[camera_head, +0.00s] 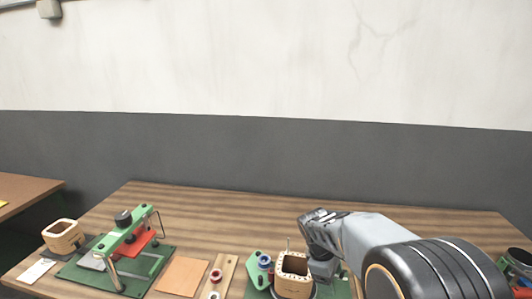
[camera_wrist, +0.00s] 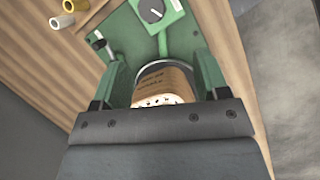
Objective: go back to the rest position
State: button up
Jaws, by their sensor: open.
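My arm reaches in from the right in the head view, and my gripper (camera_head: 322,268) is low over the table, just right of a wooden coil former (camera_head: 293,284). In the wrist view my gripper (camera_wrist: 155,62) is open, with its green fingers spread to the left and right. The wooden former (camera_wrist: 165,80) shows between the fingers, apart from both in the picture. It has dark print on its side and stands on a round dark support on a green machine plate (camera_wrist: 122,50). The gripper body hides its near part.
The wooden table (camera_head: 215,205) carries a green press with a red part (camera_head: 125,245), another wooden former (camera_head: 62,236), a flat brown sheet (camera_head: 183,276) and a wooden strip with small spools (camera_head: 217,275). A black knob (camera_wrist: 152,10) and two spools are near the gripper. The table's back strip is clear.

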jog(key=s+a+r+m+t+y, duration=0.2)
jog(key=s+r+m+t, duration=0.3)
jog(key=s+r+m, duration=0.3)
jog(key=s+m+y, duration=0.1)
jog(key=s+m, duration=0.2)
jog(key=shift+s+a+r+t+y, duration=0.15)
jog(key=shift+s+a+t+y, duration=0.15)
jog(key=shift+y, duration=0.1)
